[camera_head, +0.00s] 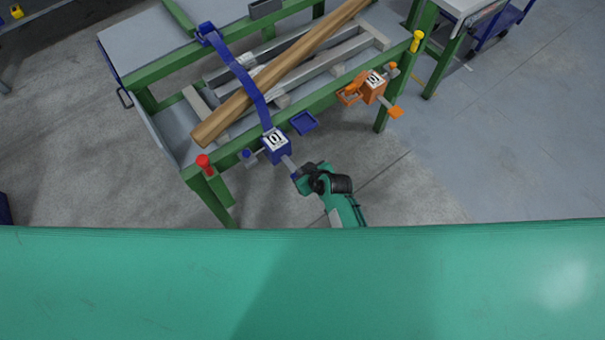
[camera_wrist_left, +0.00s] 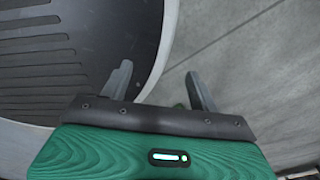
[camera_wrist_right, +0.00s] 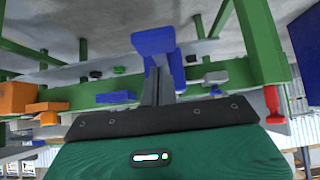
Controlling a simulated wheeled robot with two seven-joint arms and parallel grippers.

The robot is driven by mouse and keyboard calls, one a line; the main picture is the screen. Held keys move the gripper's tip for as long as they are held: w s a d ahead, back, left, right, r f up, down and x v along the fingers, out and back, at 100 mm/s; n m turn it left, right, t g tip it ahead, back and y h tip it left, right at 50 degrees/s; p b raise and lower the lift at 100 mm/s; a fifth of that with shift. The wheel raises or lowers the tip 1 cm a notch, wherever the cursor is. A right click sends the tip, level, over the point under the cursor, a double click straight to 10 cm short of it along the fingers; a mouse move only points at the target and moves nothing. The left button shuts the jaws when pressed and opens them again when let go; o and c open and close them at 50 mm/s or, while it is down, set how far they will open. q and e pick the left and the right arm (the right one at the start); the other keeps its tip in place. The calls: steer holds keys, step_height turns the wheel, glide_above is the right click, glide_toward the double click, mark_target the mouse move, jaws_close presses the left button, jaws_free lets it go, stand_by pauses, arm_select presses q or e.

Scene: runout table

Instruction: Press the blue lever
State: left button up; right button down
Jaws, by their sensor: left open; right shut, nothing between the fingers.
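The blue lever (camera_head: 290,166) sticks out from a blue box (camera_head: 276,145) with a white "0" label, low on the front of the green table. My right gripper (camera_head: 299,180) is shut and empty, with its tips right at the lever's outer end. In the right wrist view, a blue block (camera_wrist_right: 153,41), apparently the lever's end, lies just beyond the closed fingers (camera_wrist_right: 155,78). I cannot tell whether they touch. My left gripper (camera_wrist_left: 158,85) shows only in the left wrist view, open and empty, away from the table.
The green table (camera_head: 170,65) carries a wooden log (camera_head: 270,78) under a blue arm (camera_head: 240,75). A blue plate (camera_head: 303,122) sits beside the box. An orange unit (camera_head: 372,88) is farther right. Red (camera_head: 204,162) and yellow (camera_head: 417,41) markers stand at corners. The floor before the table is clear.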

steer(key=shift+f, duration=0.9)
steer(key=shift+s+f+b, duration=0.1)
steer(key=shift+f+b, duration=0.2)
steer(key=shift+b, duration=0.15)
arm_select(q)
steer(key=w+d+f+b, duration=0.1)
steer(key=w+f+b, duration=0.2)
steer(key=w+b, duration=0.5)
arm_select(e)
steer(key=f+t+y, duration=0.1)
steer(key=f+t+p, duration=0.1)
steer(key=f, duration=0.1)
steer(key=shift+s+d+y, duration=0.2)
steer(key=shift+y, duration=0.2)
steer(key=shift+f+t+y+b, duration=0.3)
steer(key=shift+f+t+b, duration=0.25)
steer(key=shift+b, duration=0.55)
arm_select(q)
steer(key=w+d+r+t+b, duration=0.1)
steer(key=w+d+r, duration=0.3)
steer(key=w+r, duration=0.7)
steer(key=shift+r+b, duration=0.9)
steer(key=shift+r, duration=0.3)
arm_select(e)
steer(key=shift+w+a+f, duration=0.1)
steer(key=shift+f, duration=1.3)
